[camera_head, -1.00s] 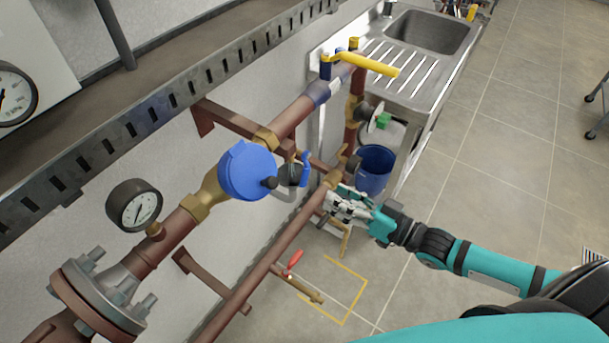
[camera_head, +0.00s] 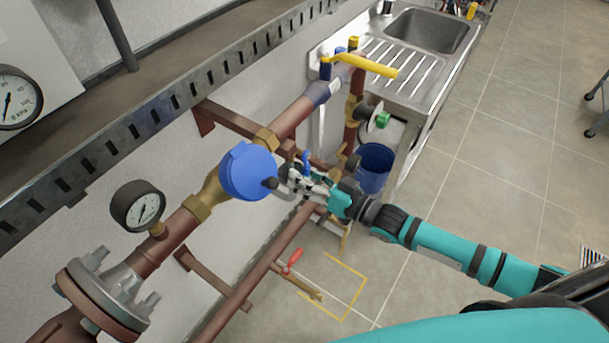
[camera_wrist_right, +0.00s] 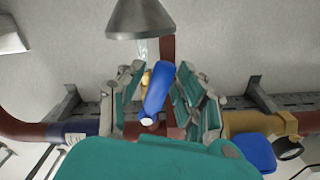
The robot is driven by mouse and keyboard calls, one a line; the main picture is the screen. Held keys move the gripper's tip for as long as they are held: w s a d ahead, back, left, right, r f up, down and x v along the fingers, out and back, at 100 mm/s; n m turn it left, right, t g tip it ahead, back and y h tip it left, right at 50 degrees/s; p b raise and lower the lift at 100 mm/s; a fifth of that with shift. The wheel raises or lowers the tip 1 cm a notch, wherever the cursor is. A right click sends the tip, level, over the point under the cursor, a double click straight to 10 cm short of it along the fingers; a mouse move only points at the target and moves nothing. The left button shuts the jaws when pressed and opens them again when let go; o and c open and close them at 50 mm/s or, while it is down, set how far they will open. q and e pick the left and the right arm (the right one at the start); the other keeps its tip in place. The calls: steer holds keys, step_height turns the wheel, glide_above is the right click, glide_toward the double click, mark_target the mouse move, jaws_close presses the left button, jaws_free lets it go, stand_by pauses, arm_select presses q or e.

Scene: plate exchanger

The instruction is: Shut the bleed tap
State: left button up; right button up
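A small tap with a blue lever (camera_head: 306,160) sits beside the main pipe, just right of the round blue cap (camera_head: 247,171). Nothing in view is labelled as the bleed tap. My right gripper (camera_head: 298,181) is at this tap and partly hides its body. In the right wrist view the blue lever (camera_wrist_right: 157,88) lies between the fingers of my right gripper (camera_wrist_right: 165,98). The fingers are open, one on each side of the lever, and do not look closed on it. My left gripper is not in view.
A large yellow lever (camera_head: 368,65) stands farther up the pipe. A red-handled valve (camera_head: 293,260) is on the lower pipe. A pressure gauge (camera_head: 138,206) stands left. A blue bucket (camera_head: 374,168) is behind my right wrist. A grey cone (camera_wrist_right: 140,18) shows close to the fingers.

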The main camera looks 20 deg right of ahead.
jaws_close()
